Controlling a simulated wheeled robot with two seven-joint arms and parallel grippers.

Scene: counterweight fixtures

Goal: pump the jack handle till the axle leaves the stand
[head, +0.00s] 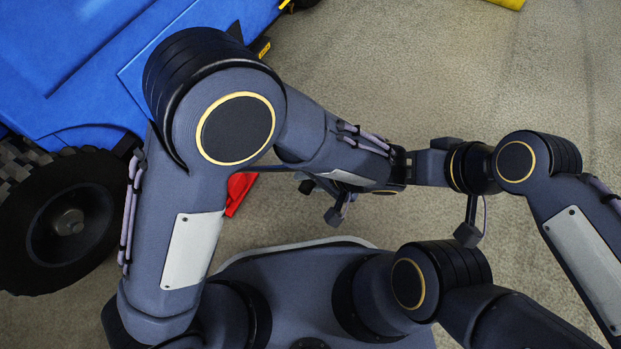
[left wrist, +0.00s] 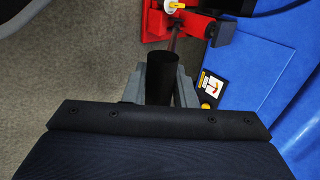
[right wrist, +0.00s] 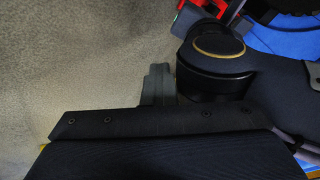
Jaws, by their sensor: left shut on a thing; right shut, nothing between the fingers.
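The red jack (left wrist: 157,24) shows at the top of the left wrist view, with a yellow-topped pin on it. In the head view only a red piece of it (head: 238,192) shows beside my left arm. My left gripper (left wrist: 162,82) is shut on the black grip of the jack handle (left wrist: 161,70), which points toward the jack. In the head view the dark handle bar (head: 263,168) shows partly behind my left arm. My right gripper (right wrist: 158,83) is shut and empty, close beside my left arm's wrist. I cannot make out the axle and stand clearly.
A blue vehicle body (head: 70,50) fills the upper left, with a black wheel (head: 75,220) below it. A label plate (left wrist: 210,90) sits by the blue side. A yellow object (head: 507,3) lies at the top edge. Grey floor is clear at upper right.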

